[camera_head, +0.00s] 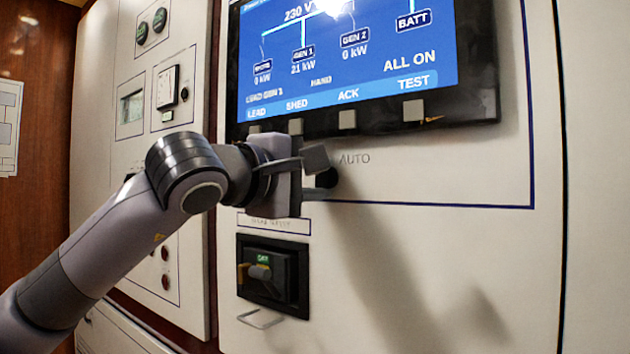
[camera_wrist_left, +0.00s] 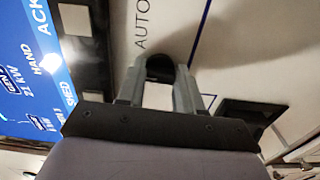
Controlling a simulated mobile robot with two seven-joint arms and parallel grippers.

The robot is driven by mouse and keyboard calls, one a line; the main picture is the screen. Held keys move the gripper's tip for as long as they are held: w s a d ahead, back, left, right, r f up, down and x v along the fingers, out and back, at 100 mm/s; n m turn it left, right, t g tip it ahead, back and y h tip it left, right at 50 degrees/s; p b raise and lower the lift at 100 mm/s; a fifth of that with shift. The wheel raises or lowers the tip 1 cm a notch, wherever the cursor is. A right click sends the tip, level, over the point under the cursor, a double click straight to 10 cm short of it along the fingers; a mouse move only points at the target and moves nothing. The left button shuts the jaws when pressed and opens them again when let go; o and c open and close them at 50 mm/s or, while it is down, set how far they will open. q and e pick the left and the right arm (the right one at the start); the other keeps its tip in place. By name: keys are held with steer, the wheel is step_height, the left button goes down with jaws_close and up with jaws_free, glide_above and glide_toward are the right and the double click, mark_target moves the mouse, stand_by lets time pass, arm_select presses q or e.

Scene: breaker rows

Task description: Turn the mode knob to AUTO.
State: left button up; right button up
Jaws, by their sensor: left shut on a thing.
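The mode knob (camera_head: 327,178) is a small black knob on the cream panel, below the screen, with the AUTO label (camera_head: 354,159) to its upper right. My left gripper (camera_head: 316,170) reaches in from the left and is shut on the knob, its fingers hiding part of it. In the left wrist view the dark knob (camera_wrist_left: 160,68) sits between the two grey fingertips of my left gripper (camera_wrist_left: 160,82), with AUTO (camera_wrist_left: 142,25) printed just beyond it. I cannot tell which way the knob's pointer faces. My right gripper is not in view.
The screen (camera_head: 350,50) above has a row of square buttons below it, including one under TEST (camera_head: 413,111). A black breaker switch (camera_head: 272,274) with a handle sits below my gripper. The panel to the right is bare. Gauges and lamps are on the left cabinet (camera_head: 140,110).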

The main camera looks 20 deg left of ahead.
arm_select(q)
steer(key=m, duration=0.6)
steer(key=shift+m, duration=0.4)
stand_by(0.3)
steer(key=o, duration=1)
steer(key=b+v, duration=0.1)
steer(key=v, duration=0.6)
steer(key=shift+s, duration=0.1)
